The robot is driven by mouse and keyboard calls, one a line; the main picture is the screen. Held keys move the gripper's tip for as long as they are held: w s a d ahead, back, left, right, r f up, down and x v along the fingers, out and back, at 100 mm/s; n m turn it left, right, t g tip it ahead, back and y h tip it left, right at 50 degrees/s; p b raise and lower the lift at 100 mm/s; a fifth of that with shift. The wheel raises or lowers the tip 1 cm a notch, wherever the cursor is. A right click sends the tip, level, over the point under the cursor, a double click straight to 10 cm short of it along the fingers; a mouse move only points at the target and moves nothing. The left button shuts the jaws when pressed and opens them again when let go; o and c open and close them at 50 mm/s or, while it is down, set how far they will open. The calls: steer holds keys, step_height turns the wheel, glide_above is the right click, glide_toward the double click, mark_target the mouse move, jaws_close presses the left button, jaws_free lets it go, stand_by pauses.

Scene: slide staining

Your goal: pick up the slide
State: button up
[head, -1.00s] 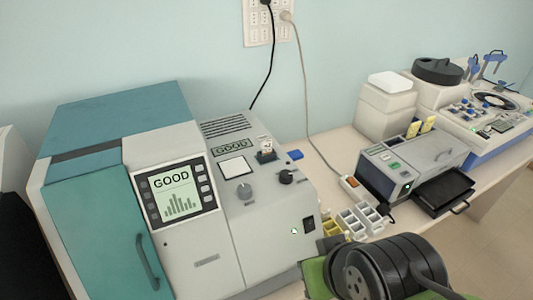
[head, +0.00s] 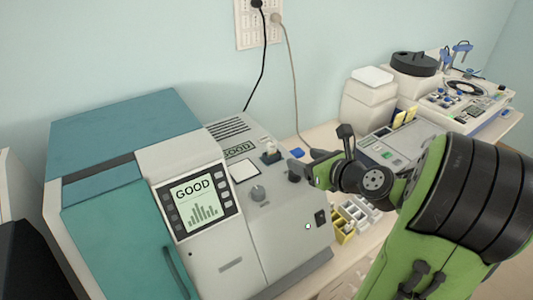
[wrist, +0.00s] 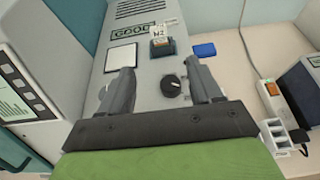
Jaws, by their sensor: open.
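The slide (wrist: 157,34) stands upright in a small dark holder (wrist: 162,48) on top of the grey and teal machine. Its pale labelled end shows above the holder; its lower part is hidden. The slide also shows in the head view (head: 269,144), left of my gripper. My gripper (wrist: 161,80) is open and empty. In the wrist view its two fingers reach over the machine's top, with the slide beyond the fingertips and between their lines. The fingers do not touch the slide.
A black knob (wrist: 171,86) lies between the fingers in the wrist view. A white square pad (wrist: 121,57) is to the left. A blue block (wrist: 204,50) lies right of the machine. A staining rack with yellow and white cells (head: 352,216) stands on the bench.

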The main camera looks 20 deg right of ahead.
mark_target(273, 147)
steer(key=p+x, duration=0.1)
steer(key=x, duration=1.3)
steer(key=shift+s+r, duration=0.1)
steer(key=shift+s, duration=0.1)
steer(key=shift+c, duration=1)
jaws_close()
